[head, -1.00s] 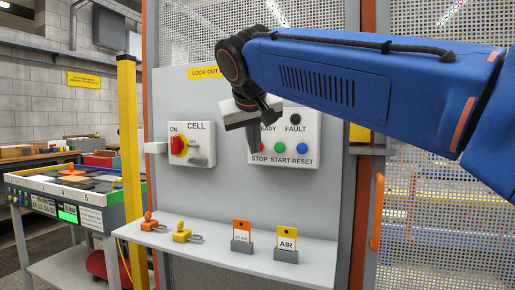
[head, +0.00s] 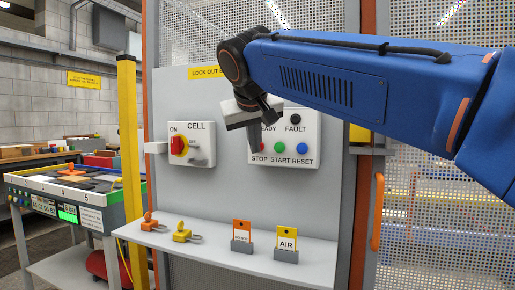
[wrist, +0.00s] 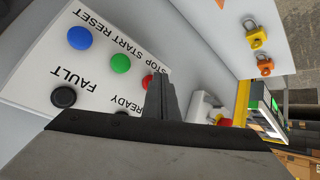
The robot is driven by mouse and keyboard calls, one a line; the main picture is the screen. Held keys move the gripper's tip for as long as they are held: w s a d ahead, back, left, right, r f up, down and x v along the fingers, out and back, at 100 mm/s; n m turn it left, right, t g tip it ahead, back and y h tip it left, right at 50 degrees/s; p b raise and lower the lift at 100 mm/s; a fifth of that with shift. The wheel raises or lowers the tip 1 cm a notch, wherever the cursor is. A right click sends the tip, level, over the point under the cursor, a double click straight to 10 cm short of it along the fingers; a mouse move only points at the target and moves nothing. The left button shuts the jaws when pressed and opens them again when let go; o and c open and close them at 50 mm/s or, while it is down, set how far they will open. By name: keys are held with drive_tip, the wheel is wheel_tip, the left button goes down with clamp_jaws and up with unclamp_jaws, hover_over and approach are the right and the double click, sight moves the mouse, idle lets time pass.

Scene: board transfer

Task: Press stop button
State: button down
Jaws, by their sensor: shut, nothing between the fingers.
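The white control box (head: 312,158) is on the grey panel, with READY, FAULT, STOP, START and RESET labels. My gripper (head: 255,148) is shut and empty in front of its left part, hiding the stop button in the head view. The red stop button (wrist: 147,81) shows in the wrist view, partly covered by the shut fingers of my gripper (wrist: 166,82). The tips are at its edge in the picture. I cannot tell whether they touch it.
A green start button (head: 281,147) and a blue reset button (head: 303,146) sit to the right, with a black fault button (head: 295,118) above. A red rotary switch (head: 178,145) is on the left box. Padlocks and tags stand on the shelf (head: 215,257) below.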

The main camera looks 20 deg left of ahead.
drive_tip(key=shift+s, duration=0.85)
drive_tip(key=shift+s+a, duration=0.15)
drive_tip(key=shift+s, duration=1.1)
drive_tip(key=shift+s+a, duration=0.1)
drive_tip(key=shift+s, duration=1.15)
